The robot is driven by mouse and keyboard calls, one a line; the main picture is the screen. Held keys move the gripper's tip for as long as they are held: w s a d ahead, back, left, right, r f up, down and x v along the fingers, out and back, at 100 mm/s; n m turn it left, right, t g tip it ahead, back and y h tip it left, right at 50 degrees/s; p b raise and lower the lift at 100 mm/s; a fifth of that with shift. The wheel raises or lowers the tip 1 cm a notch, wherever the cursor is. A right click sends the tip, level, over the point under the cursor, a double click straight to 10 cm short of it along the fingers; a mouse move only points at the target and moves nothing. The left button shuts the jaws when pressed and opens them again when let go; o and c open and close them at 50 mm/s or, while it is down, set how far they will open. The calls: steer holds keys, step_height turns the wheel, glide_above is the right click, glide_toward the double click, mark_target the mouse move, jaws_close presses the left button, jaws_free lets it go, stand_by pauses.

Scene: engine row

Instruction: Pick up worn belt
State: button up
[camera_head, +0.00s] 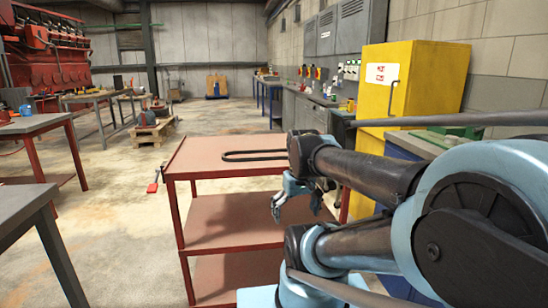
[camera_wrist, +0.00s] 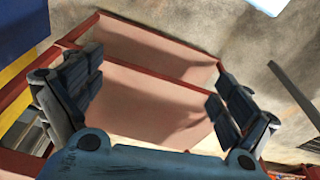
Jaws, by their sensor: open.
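The worn belt (camera_head: 240,157) is a dark, flat, elongated loop lying on the top shelf of the red cart (camera_head: 200,165) in the head view. Its right end is hidden behind my arm. My gripper (camera_head: 295,205) hangs at the cart's near side, lower in the picture than the belt and apart from it. In the wrist view my gripper (camera_wrist: 155,105) has its two fingers spread wide with nothing between them. The wrist view shows the cart's shelves (camera_wrist: 140,50) beyond the fingers; I cannot make out the belt there.
A yellow cabinet (camera_head: 430,75) and a blue workbench (camera_head: 400,150) stand to the right of the cart. Tables (camera_head: 30,125) stand at the left, with a grey-topped one (camera_head: 20,205) nearest. Open floor lies between.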

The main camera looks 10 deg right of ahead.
steer(key=w+r+n+g+y, duration=0.1)
steer(key=w+r+n, duration=0.7)
steer(key=w+r, duration=0.7)
steer(key=w+r+n+g, duration=0.1)
steer(key=w+r+n, duration=0.85)
steer(key=w, duration=1.05)
steer(key=shift+m, duration=0.55)
steer(key=f, duration=0.6)
steer(key=a+f, duration=0.1)
steer(key=f, duration=0.2)
steer(key=shift+s+f, duration=0.15)
steer(key=shift+f, duration=0.2)
steer(key=shift+a+f, duration=0.2)
steer(key=shift+f, duration=1.15)
steer(key=shift+a+f, duration=0.2)
steer(key=shift+f, duration=1.1)
steer(key=c, duration=1)
